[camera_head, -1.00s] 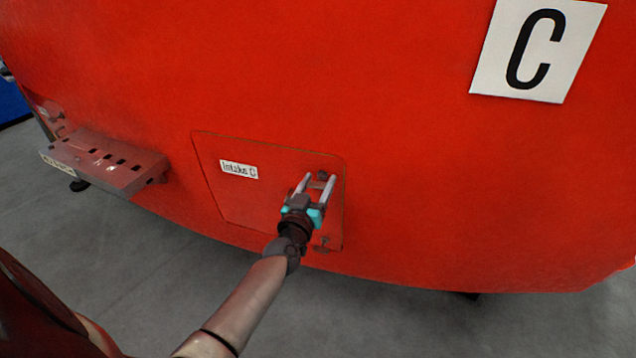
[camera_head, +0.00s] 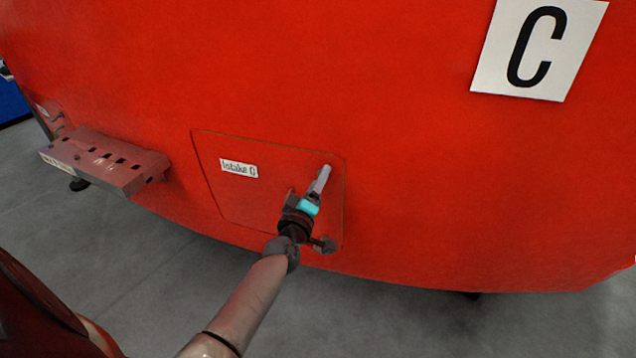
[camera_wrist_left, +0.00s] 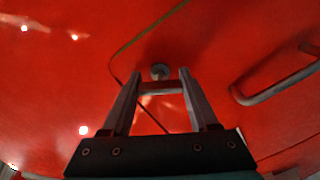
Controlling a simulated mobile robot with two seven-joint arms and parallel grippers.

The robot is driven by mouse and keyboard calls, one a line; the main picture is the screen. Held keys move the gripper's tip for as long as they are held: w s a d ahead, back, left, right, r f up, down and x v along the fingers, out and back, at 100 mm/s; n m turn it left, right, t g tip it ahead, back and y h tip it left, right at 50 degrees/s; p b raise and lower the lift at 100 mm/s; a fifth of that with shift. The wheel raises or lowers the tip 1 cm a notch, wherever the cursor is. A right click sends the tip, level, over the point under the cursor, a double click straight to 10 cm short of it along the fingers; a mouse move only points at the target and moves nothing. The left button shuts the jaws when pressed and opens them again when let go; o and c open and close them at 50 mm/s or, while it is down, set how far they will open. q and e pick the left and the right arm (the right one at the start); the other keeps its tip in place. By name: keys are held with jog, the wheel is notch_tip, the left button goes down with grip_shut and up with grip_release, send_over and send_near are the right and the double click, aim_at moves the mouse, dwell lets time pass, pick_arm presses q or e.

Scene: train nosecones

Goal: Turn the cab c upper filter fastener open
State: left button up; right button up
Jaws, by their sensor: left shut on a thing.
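The Intake C panel (camera_head: 265,190) is closed flush in the red nosecone, with a white label (camera_head: 239,169). My left gripper (camera_head: 325,170) is at the panel's upper right corner, its fingers nearly in line in the head view. In the left wrist view, the gripper (camera_wrist_left: 160,76) has its two fingers on either side of the upper fastener, whose round grey head (camera_wrist_left: 160,71) shows between the tips. The gripper is shut on this fastener. The head view hides the fastener behind the fingers. The lower fastener (camera_head: 326,245) shows beside my wrist. My right gripper is not in view.
A perforated red step (camera_head: 105,160) juts out left of the panel. A white C sign (camera_head: 540,45) is at the upper right. A curved bar (camera_wrist_left: 280,82) shows at the right in the left wrist view. The red surface right of the panel is clear.

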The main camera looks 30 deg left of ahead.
pick_arm(q)
jog(key=n, duration=0.5)
jog(key=shift+n+b, duration=0.35)
jog(key=shift+n, duration=0.05)
dwell(0.3)
jog(key=o, duration=1.4)
jog(key=shift+s, duration=0.15)
jog(key=shift+s+d, duration=0.15)
jog(key=shift+s, duration=0.15)
jog(key=v, duration=1.4)
jog(key=shift+s, duration=0.15)
